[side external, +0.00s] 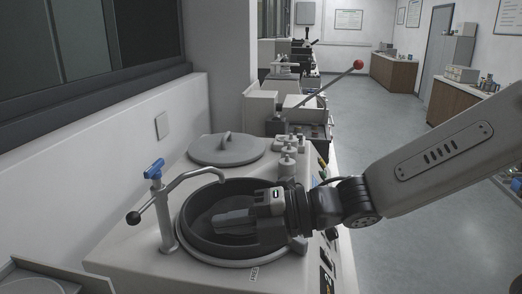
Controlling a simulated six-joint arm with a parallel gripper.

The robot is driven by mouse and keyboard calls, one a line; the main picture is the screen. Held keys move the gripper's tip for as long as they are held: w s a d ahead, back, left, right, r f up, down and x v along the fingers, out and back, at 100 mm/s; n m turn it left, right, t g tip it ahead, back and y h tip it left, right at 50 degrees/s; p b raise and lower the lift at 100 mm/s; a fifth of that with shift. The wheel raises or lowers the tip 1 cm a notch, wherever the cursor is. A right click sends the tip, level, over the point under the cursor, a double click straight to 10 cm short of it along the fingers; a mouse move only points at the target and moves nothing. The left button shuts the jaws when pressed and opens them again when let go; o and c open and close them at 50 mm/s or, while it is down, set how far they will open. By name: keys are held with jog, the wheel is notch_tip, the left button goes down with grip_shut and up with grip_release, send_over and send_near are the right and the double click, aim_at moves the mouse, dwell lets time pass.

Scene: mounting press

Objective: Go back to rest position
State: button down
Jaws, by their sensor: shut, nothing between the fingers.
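My gripper (228,219) is at the end of the arm that comes in from the right. It is held roughly level over the dark round bowl (190,240) of the white bench machine. Its fingers point left and lie close together, shut, with nothing seen between them. Part of the bowl's inside is hidden behind the gripper. I cannot tell how high the fingers are above the bowl's floor.
A curved metal tap (166,215) with a blue top and a black-ball lever stands left of the bowl. A grey round lid (226,149) lies behind it. Small grey cylinders (288,165) stand at the back right. A red-knobbed lever (358,65) rises farther back. Open floor lies right.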

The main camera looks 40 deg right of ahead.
jog(key=w+d+f+m+h, duration=0.2)
jog(key=d+f+m+h, duration=0.3)
jog(key=d+m, duration=0.35)
jog(key=w+d+f+m+h, duration=0.3)
jog(key=d+f+m+h, duration=0.2)
jog(key=d+m, duration=0.3)
jog(key=s+d+f+m+g, duration=0.1)
jog(key=d+f+m, duration=0.1)
jog(key=s+d+f+m+g+h, duration=0.1)
jog(key=s+d+m, duration=0.1)
jog(key=d, duration=0.1)
jog(key=s+d+f+m+g+h, duration=0.1)
jog(key=d+f+m, duration=0.1)
jog(key=d, duration=0.1)
jog(key=shift+s+d+f, duration=0.2)
jog(key=shift+s+f, duration=0.1)
jog(key=shift+f, duration=0.05)
jog(key=s+d+f+m+g, duration=0.3)
jog(key=s+f+m+g, duration=0.1)
jog(key=s+m, duration=0.2)
jog(key=shift+s+f+h, duration=0.2)
jog(key=shift+s+h, duration=0.1)
jog(key=shift+s, duration=0.4)
jog(key=shift+d, duration=0.1)
